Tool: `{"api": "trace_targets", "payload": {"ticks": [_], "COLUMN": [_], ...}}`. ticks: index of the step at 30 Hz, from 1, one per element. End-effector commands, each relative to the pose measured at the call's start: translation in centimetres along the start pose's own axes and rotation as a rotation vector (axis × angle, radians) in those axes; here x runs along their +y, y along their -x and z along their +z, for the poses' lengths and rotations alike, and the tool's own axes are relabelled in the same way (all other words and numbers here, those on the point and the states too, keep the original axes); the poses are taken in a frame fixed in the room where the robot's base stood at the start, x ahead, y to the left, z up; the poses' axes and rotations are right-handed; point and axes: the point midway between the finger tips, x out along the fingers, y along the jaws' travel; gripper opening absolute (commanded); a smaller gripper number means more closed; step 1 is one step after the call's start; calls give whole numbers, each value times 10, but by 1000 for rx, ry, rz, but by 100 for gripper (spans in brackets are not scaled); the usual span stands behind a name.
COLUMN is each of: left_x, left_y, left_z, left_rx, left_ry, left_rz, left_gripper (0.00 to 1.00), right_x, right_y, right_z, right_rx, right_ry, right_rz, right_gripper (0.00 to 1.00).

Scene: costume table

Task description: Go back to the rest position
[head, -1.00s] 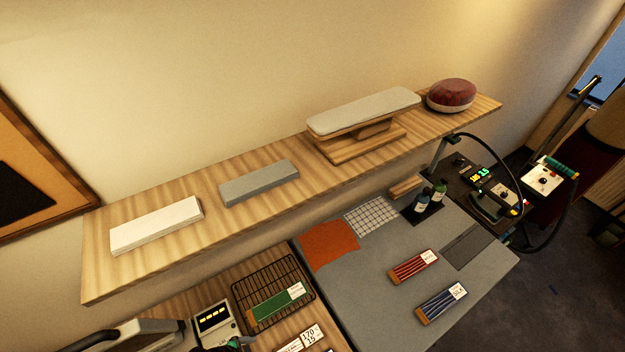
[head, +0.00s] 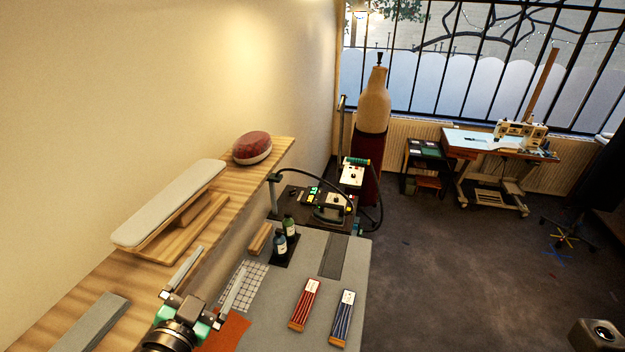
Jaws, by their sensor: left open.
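My left gripper (head: 220,263) shows at the bottom left of the head view, its two pale fingers spread apart with nothing between them. It is in front of the wooden shelf's edge and the grey work mat, and it hides part of the orange cloth (head: 226,334). I cannot tell its exact height above them. My right gripper is not in view.
The wooden shelf (head: 75,290) carries a grey block (head: 92,325), a padded pressing board (head: 172,202) and a red cushion (head: 252,147). The grey mat (head: 270,322) holds bottles (head: 281,245), red pencils (head: 305,304) and blue pencils (head: 343,318). Open floor (head: 450,270) lies right.

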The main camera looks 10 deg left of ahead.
Motion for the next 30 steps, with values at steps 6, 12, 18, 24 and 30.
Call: {"api": "trace_targets", "payload": {"ticks": [6,12,18,24,30], "left_x": [-60,-109,-130,-130,-130], "left_y": [39,130,177,176,176], "left_z": [-188,-310,-328,-327,-327], "left_rx": [392,742,894,897,897], "left_ry": [64,210,434,469,469], "left_rz": [-149,-256,-249,-231,-231], "left_gripper": [100,100,100,100,100], "right_x": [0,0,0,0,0], "right_y": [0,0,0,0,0], "right_z": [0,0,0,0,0], "right_rx": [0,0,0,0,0], "right_ry": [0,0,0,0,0], "right_rz": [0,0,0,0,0], "right_gripper": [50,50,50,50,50]}}
